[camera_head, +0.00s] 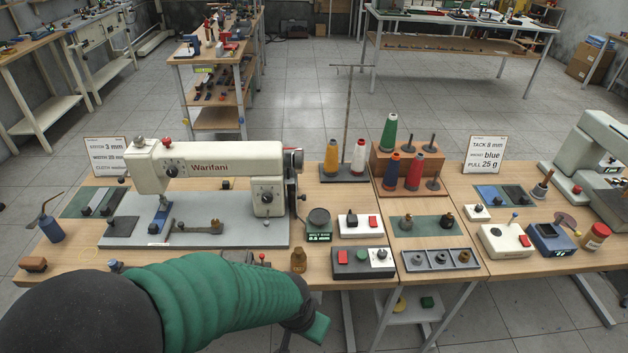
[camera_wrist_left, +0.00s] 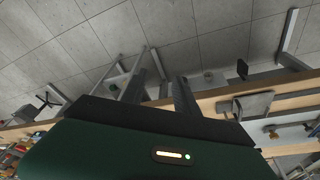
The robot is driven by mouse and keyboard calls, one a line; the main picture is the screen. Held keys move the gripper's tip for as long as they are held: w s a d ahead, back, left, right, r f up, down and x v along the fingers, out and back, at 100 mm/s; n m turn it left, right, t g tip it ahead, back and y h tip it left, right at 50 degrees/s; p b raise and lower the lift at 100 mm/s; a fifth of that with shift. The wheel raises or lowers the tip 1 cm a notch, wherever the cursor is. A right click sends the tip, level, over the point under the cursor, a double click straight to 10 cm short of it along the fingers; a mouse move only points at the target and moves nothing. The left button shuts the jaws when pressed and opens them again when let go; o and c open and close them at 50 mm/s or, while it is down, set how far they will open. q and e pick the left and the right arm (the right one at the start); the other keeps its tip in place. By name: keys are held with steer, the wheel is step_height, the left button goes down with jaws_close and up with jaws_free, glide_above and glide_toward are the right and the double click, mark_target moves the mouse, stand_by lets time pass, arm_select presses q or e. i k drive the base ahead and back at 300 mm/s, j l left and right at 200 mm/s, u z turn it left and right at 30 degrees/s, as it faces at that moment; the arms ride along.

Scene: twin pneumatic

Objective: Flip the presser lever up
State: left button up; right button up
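The white sewing machine marked Warifani (camera_head: 225,165) stands on a grey bed plate (camera_head: 225,232) on the left bench. A blue part (camera_head: 160,214) is under its left end. A red knob (camera_head: 166,142) and a dark knob (camera_head: 172,170) are on that left end; I cannot tell which part is the presser lever. My left arm crosses the front of the bench, right of and below the machine's left end. In the head view its gripper is hidden beyond the green arm end. In the left wrist view my left gripper (camera_wrist_left: 160,92) shows two dark fingers apart, nothing between them. My right gripper is not in view.
In front of the machine's right end stand a brown bottle (camera_head: 298,260) and a button box (camera_head: 363,262). A dark round scale (camera_head: 318,222) is beside the machine. Thread cones (camera_head: 358,157) stand behind. The right bench (camera_head: 520,267) holds several devices.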

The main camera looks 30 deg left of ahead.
mark_target(120, 179)
steer(key=i+l+u, duration=0.1)
steer(key=l+u, duration=1.05)
steer(key=u, duration=0.4)
steer(key=i+j, duration=0.15)
steer(key=j, duration=0.25)
steer(key=i+j, duration=0.1)
steer(key=j, duration=0.25)
steer(key=i+j, duration=0.15)
steer(key=j, duration=0.25)
steer(key=i+j, duration=0.1)
steer(key=j, duration=0.3)
steer(key=i+j, duration=0.15)
steer(key=j, duration=0.25)
steer(key=i+j, duration=0.15)
steer(key=j, duration=0.2)
steer(key=i+j, duration=0.1)
steer(key=j, duration=0.3)
steer(key=i+l+u, duration=0.1)
steer(key=i, duration=0.25)
